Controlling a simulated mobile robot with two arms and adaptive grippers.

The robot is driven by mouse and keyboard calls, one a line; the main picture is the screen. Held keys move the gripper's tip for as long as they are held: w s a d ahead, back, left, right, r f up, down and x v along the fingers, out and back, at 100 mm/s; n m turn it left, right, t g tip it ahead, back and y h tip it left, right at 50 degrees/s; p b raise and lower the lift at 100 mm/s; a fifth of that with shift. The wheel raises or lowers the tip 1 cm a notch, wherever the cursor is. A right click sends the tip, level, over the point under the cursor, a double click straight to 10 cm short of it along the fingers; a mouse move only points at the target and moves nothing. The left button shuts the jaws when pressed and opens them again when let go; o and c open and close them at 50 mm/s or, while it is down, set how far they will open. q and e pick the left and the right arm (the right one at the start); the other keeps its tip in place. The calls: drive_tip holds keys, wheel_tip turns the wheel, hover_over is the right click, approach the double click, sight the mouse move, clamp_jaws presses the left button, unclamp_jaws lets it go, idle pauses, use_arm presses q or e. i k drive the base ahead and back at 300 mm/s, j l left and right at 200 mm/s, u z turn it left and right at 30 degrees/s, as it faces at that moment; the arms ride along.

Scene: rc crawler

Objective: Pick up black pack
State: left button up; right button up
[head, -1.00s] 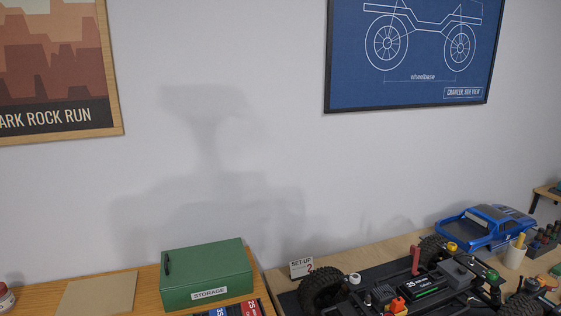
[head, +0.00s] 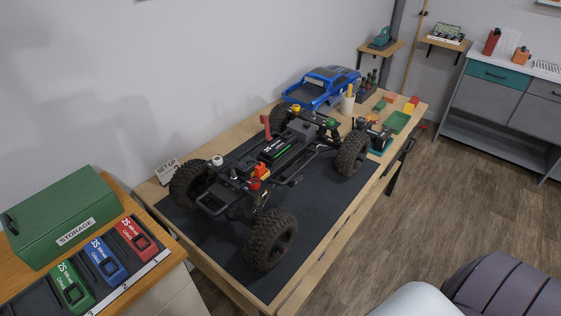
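The black pack (head: 275,149) lies in the middle of the crawler chassis (head: 231,184), with white lettering and a green stripe on its top. A red upright lever or strap piece (head: 266,127) stands beside it. The chassis rests on its big tyres on a dark mat (head: 322,205) on the wooden bench. Neither gripper shows in the head view. A grey rounded part at the bottom right looks like part of my own arm.
A green storage box (head: 62,217) stands on the left table, with red (head: 137,236), blue (head: 105,260) and green (head: 72,287) packs in a numbered rack. A blue truck body (head: 322,88) and a cup (head: 347,104) stand at the bench's far end. Floor is free at right.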

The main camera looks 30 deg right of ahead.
sight(273, 150)
drive_tip(key=k+l+u, duration=0.1)
drive_tip(key=l, duration=0.25)
drive_tip(key=k+l+u, duration=0.15)
drive_tip(key=l, duration=0.15)
drive_tip(key=k+l+u, duration=0.1)
drive_tip(key=l, duration=0.25)
drive_tip(key=k+l+u, duration=0.15)
drive_tip(key=l, duration=0.15)
